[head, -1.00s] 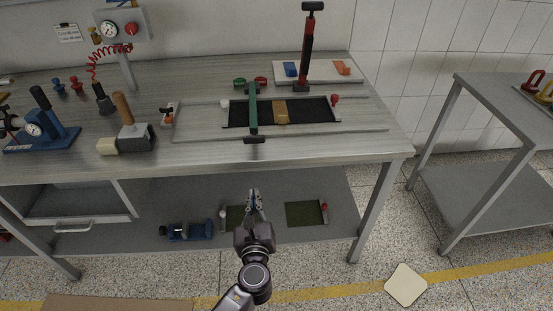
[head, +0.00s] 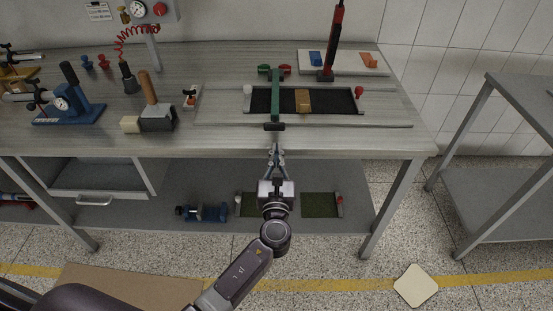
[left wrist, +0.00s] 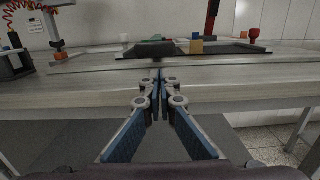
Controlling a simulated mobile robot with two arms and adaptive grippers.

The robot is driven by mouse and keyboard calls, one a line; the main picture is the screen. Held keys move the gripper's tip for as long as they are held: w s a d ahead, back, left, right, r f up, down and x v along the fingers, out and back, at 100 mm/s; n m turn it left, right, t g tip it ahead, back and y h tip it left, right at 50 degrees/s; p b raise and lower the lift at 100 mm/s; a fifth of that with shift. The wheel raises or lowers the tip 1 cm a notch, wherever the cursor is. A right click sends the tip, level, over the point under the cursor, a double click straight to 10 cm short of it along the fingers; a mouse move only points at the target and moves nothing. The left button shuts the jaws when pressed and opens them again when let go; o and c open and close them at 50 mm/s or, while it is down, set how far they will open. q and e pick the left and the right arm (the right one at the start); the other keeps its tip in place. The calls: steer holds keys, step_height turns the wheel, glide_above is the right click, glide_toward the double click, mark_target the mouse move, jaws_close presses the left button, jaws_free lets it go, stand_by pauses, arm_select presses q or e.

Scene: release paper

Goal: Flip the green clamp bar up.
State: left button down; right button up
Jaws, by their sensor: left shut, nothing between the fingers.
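The green clamp bar (head: 275,92) lies down across a dark rectangular panel (head: 341,101) set in a frame on the workbench. Its dark handle (head: 274,127) points toward the bench's front edge. My left gripper (head: 275,147) is shut and empty, in front of the bench edge and just below the handle in the head view. In the left wrist view its fingertips (left wrist: 160,73) meet in front of the bench edge. A dark shape stands beyond them there; I cannot tell the handle from the panel. My right gripper is not in view.
A tan block (head: 302,100) sits on the panel, beside the bar. A red knob (head: 359,91) and a white knob (head: 248,90) flank the panel. A lower shelf (head: 160,190) is under the bench.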

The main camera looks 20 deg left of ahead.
mark_target(277, 141)
arm_select(q)
steer(key=shift+x, duration=2.25)
